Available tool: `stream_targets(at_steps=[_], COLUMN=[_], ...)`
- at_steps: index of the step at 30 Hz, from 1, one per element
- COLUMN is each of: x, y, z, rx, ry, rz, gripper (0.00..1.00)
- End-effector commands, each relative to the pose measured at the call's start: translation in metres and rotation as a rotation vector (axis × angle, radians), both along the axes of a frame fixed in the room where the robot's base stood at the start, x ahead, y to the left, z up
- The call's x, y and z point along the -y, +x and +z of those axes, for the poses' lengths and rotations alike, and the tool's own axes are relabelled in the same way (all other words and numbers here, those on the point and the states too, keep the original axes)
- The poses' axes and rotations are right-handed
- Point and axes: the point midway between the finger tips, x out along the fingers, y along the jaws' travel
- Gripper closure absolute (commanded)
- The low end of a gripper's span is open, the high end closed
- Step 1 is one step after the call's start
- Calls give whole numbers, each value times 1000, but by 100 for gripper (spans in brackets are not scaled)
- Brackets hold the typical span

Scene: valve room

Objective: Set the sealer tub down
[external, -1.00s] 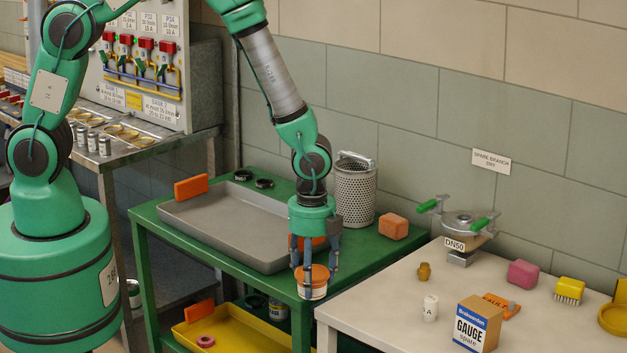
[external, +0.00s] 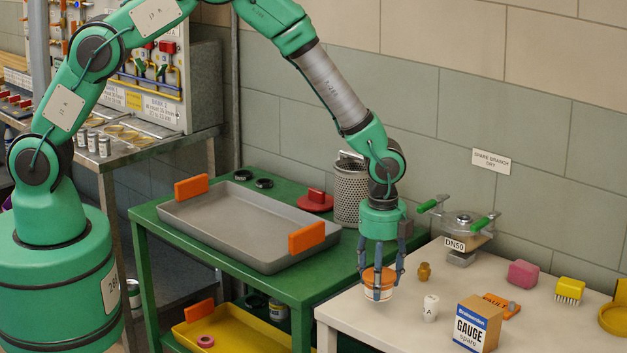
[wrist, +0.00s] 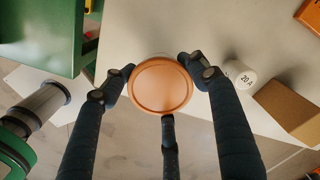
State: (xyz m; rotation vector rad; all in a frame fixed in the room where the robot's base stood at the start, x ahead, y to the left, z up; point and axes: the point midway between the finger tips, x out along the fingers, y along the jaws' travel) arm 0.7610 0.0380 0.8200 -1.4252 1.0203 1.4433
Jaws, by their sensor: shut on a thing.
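The sealer tub (external: 378,292) is white with an orange lid. My gripper (external: 381,285) is shut on it from above, with fingers around its sides. In the external view the tub is over the front left part of the pale table (external: 420,330); I cannot tell whether its base touches the top. In the wrist view the round orange lid (wrist: 161,86) sits between my three fingers, near the table edge.
A white fuse-like cylinder (external: 430,308) and a brass fitting (external: 424,271) stand close to the right of the tub. The gauge box (external: 477,325) is further right. The green bench (external: 300,290) with a grey tray (external: 225,225) is on the left.

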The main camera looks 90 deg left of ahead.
Motion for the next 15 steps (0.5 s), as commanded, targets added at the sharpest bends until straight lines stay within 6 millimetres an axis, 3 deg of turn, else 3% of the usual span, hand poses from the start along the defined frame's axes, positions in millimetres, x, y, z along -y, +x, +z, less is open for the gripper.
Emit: stream_targets(at_steps=[9, 15], x=[0, 0], y=[0, -1], z=[-1, -19], rx=[0, -2], ry=[0, 0], rz=[0, 0], gripper=[81, 81])
